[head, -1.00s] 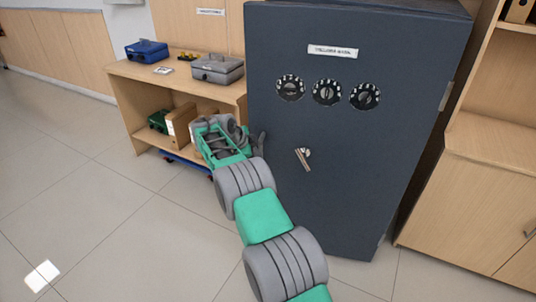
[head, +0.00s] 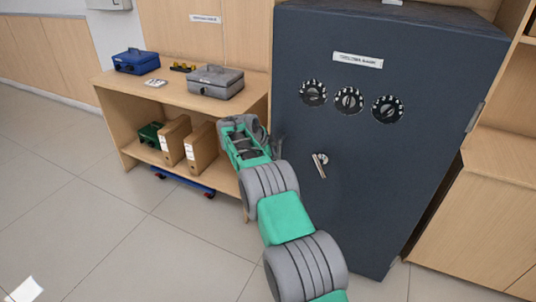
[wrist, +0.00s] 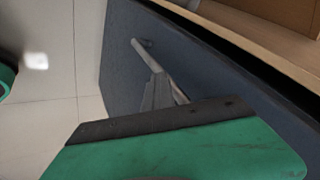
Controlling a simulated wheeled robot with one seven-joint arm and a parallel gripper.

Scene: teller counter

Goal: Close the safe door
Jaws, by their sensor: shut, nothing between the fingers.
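The safe (head: 385,180) is a tall dark blue-grey box with its door facing me. The door carries a white label, three black dials (head: 348,100) and a silver lever handle (head: 319,166). Its front looks flush or nearly flush with the body; I cannot tell whether a thin gap is left. My gripper (head: 279,146) is shut and empty at the door's left edge, left of the handle. Whether it touches the door is unclear. In the wrist view my gripper (wrist: 160,93) lies close over the blue door panel (wrist: 117,62), with the handle (wrist: 145,54) just beyond.
A wooden shelf unit (head: 190,92) stands left of the safe, close to my gripper. It holds a blue cash box (head: 135,62), a grey cash box (head: 215,82) and brown binders (head: 200,145). A wooden cabinet (head: 475,225) stands right.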

